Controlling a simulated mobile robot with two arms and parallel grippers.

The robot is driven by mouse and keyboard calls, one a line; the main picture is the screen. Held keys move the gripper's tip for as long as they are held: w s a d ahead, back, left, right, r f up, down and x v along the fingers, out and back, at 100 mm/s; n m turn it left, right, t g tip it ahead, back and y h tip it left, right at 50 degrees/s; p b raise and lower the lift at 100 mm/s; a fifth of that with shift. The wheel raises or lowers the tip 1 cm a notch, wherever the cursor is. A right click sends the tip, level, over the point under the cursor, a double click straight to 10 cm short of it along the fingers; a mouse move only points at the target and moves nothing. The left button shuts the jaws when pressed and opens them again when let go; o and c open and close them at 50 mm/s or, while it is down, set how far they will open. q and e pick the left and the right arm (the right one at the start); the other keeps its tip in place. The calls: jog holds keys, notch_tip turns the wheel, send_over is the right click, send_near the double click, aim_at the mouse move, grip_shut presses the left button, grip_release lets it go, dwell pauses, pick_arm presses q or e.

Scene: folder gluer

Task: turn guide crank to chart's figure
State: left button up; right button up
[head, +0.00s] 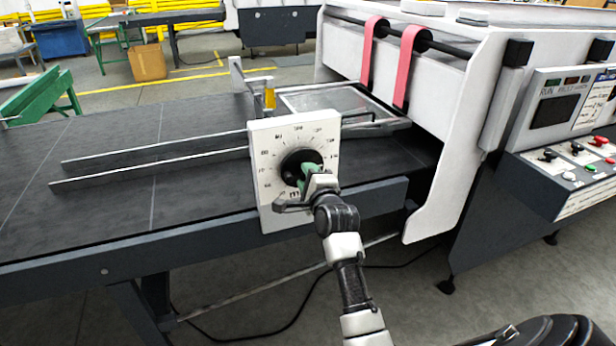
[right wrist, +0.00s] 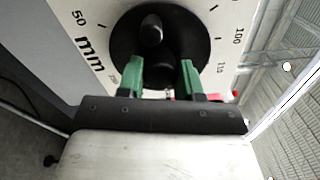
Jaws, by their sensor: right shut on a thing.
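The guide crank (head: 290,160) is a round black dial on a white scale plate (head: 266,200) with figures and tick marks, at the side of the feed table. My right gripper (head: 308,172), with green fingertips, is at the dial's face and shut on the crank's knob. In the right wrist view the black crank (right wrist: 118,45) fills the top middle, with the right gripper's fingers (right wrist: 162,70) on either side of the lower knob. Figures 50, 100 and 110 and "mm" show around it. A white printed sheet (head: 598,100) is on the machine at right; its text is unreadable. My left gripper is out of view.
The dark feed table (head: 110,220) carries two long metal guide rails (head: 150,170). The white machine (head: 455,110) with pink belts (head: 410,65) stands on the right, with a button panel (head: 580,160). A cable lies on the floor below the table.

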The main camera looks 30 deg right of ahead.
jog(key=n+p, duration=0.7)
jog(key=n, duration=1.6)
jog(key=shift+n, duration=0.3)
jog(key=shift+p, duration=0.3)
jog(key=o, duration=0.9)
